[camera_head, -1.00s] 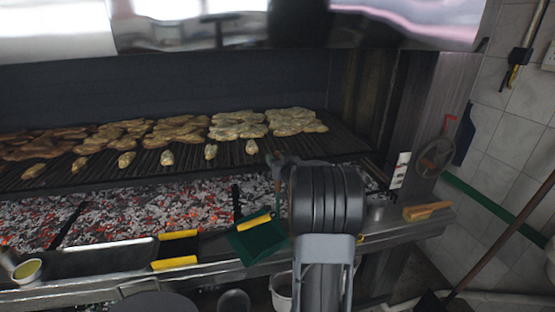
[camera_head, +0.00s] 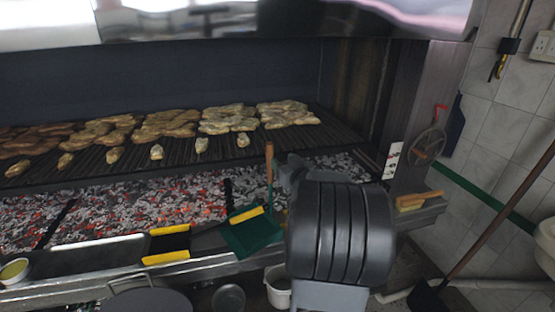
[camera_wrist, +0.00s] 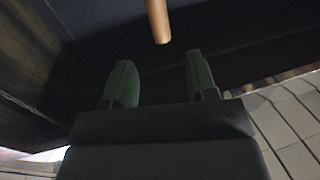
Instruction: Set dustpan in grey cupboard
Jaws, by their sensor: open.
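A green pan-like piece with a yellow strip (camera_head: 252,232), which looks like the dustpan, rests tilted on the grill's front ledge. A thin upright green stem with a wooden end (camera_head: 269,155) rises behind it and seems to belong to it; the join is unclear. My gripper (camera_head: 287,170) is just right of this stem in the head view, partly hidden by my wrist. In the wrist view my gripper (camera_wrist: 161,80) is open, with two green fingers apart and nothing between them. The wooden end (camera_wrist: 158,22) shows ahead of the gap. I cannot make out a grey cupboard.
The grill with meat (camera_head: 165,125) and glowing coals (camera_head: 150,200) lies behind the ledge. A black, yellow-edged piece (camera_head: 168,245) and a small cup (camera_head: 14,270) sit to the left. A wooden-handled brush (camera_head: 419,201) and a crank wheel (camera_head: 427,146) are at right.

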